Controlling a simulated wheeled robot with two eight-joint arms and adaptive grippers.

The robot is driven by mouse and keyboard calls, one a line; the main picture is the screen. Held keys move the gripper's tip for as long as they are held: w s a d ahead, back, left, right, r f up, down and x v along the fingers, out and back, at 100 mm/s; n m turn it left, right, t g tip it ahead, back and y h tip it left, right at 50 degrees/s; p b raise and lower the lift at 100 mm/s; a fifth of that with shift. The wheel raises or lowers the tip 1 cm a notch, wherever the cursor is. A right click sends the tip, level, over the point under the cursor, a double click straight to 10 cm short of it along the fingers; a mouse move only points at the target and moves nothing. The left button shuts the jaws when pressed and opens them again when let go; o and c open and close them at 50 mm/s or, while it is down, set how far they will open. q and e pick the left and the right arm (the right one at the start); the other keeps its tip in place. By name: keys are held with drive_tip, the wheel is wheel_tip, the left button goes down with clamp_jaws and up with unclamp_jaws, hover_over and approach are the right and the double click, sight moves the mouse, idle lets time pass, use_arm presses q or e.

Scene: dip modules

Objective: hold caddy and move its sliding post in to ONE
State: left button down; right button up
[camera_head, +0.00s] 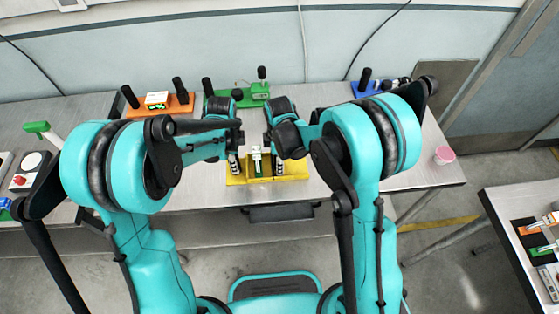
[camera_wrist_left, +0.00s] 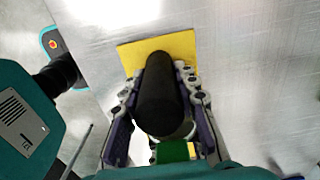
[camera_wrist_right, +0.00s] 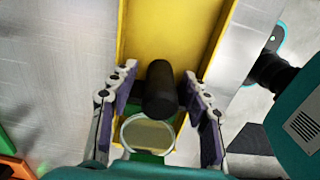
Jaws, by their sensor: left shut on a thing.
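The yellow caddy (camera_head: 292,171) lies on the grey table's front part, with a small green and white piece (camera_head: 257,161) standing at its middle. My left gripper (camera_head: 235,166) is shut on a black post (camera_wrist_left: 166,95) at the caddy's left end, with a finger on each side of it. My right gripper (camera_head: 279,166) is over the caddy right of the middle. In the right wrist view its fingers are open on either side of another black post (camera_wrist_right: 161,90), with gaps showing. That post has a round, pale-rimmed disc (camera_wrist_right: 148,134) near it. Any marking for ONE is not readable.
Behind stand an orange module (camera_head: 180,107) with a lit display, a green module (camera_head: 254,98) and a blue module (camera_head: 366,88), each with black posts. A pink cup (camera_head: 444,156) is at the right edge.

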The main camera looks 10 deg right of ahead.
wheel_tip(320, 180, up, 12)
idle(0.6)
